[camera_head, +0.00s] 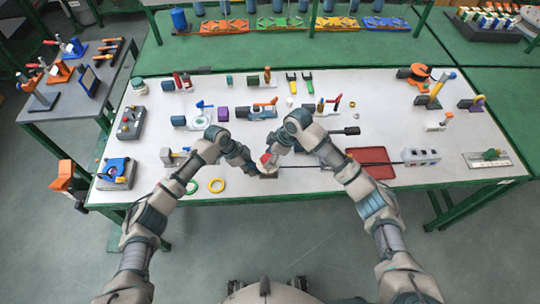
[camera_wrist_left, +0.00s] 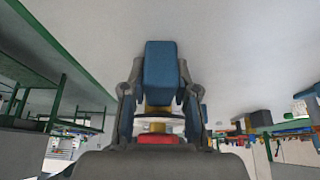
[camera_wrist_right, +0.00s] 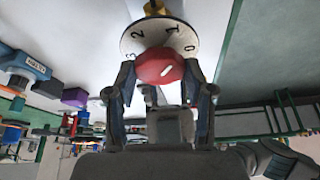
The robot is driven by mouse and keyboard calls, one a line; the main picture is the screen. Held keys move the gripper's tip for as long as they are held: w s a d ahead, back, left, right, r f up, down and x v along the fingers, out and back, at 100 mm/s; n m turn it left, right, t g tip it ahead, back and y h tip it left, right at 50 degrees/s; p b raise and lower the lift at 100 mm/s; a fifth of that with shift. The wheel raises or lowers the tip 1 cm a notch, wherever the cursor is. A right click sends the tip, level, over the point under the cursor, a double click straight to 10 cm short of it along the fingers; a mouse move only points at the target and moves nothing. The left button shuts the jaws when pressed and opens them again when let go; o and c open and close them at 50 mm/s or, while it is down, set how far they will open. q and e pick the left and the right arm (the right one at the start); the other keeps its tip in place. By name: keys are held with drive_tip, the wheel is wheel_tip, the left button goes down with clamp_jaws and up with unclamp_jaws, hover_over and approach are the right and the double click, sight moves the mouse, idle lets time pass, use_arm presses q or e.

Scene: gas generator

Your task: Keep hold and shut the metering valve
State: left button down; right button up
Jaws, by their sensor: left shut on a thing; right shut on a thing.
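The metering valve shows as a blue block (camera_wrist_left: 160,75) with a brass part, a white dial (camera_wrist_right: 158,38) and a red knob (camera_wrist_right: 160,67). The dial bears the figures 0, 1, 2 and 3; I cannot make out a pointer. My left gripper (camera_wrist_left: 161,92) is shut on the blue block, one finger on each side. My right gripper (camera_wrist_right: 159,78) is shut on the red knob, its fingers on either side. In the head view the grippers meet near the table's front edge, where the red knob (camera_head: 266,158) shows small and the rest is mostly hidden.
The white table (camera_head: 330,185) holds many parts. Green and yellow rings (camera_head: 217,185) lie left of the grippers. A thin dark rod and a red tray (camera_head: 371,163) lie to the right. A blue-and-orange device (camera_head: 262,108) stands behind. The front strip of table is mostly clear.

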use_arm(q)
drive_tip(key=shift+s+d, duration=0.1)
use_arm(e)
drive_tip(key=m+t, duration=0.1)
drive_tip(key=m, duration=0.1)
drive_tip(key=m+t, duration=0.1)
drive_tip(key=m, duration=0.2)
drive_tip(key=shift+s+h, duration=0.1)
drive_tip(key=shift+h, duration=0.3)
drive_tip(key=m+h, duration=0.1)
drive_tip(key=m, duration=0.2)
drive_tip(key=m+t, duration=0.1)
drive_tip(key=m, duration=0.2)
drive_tip(key=shift+s+a+h, duration=0.1)
drive_tip(key=shift+a+h, duration=0.05)
drive_tip(key=shift+h, duration=0.25)
drive_tip(key=o, duration=1.2)
drive_tip(key=shift+r, duration=0.1)
drive_tip(key=v, duration=1.1)
drive_tip(key=shift+s+r, duration=0.25)
drive_tip(key=shift+s, duration=0.15)
